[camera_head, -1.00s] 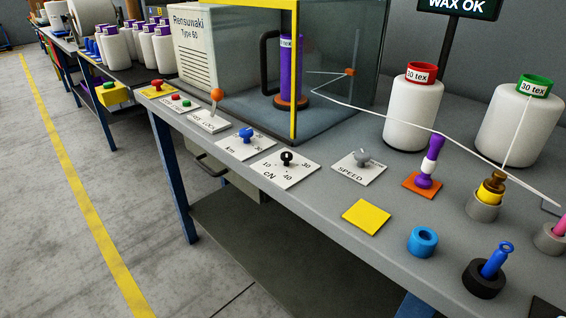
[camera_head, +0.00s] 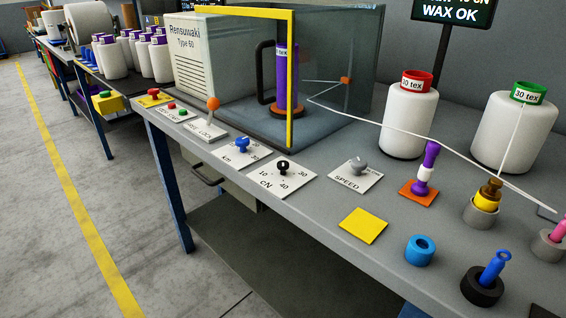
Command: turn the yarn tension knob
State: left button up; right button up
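The yarn tension knob (camera_head: 283,167) is a small black knob on a white plate (camera_head: 265,185) marked cN, with 10, 30 and 40 around it. It sits near the front edge of the grey bench, in the middle of the head view. The plate with the blue knob (camera_head: 242,145), marked km, is to its left. The plate with the grey SPEED knob (camera_head: 358,165) is to its right. Nothing covers the tension knob. Neither of my grippers shows in the head view.
A glass-walled machine with a yellow frame (camera_head: 291,80) stands behind the knobs. White yarn bobbins (camera_head: 409,120) stand at the back right. A yellow square (camera_head: 363,226), a blue ring (camera_head: 420,250) and a black holder (camera_head: 482,286) sit on the right front. The floor at left is clear.

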aim_at(282, 165)
jog(key=k, duration=0.15)
jog(key=k+l+z, duration=0.2)
jog(key=z, duration=0.25)
jog(key=i+z, duration=0.1)
jog(key=z, duration=0.2)
jog(key=l, duration=0.3)
jog(key=i, duration=0.05)
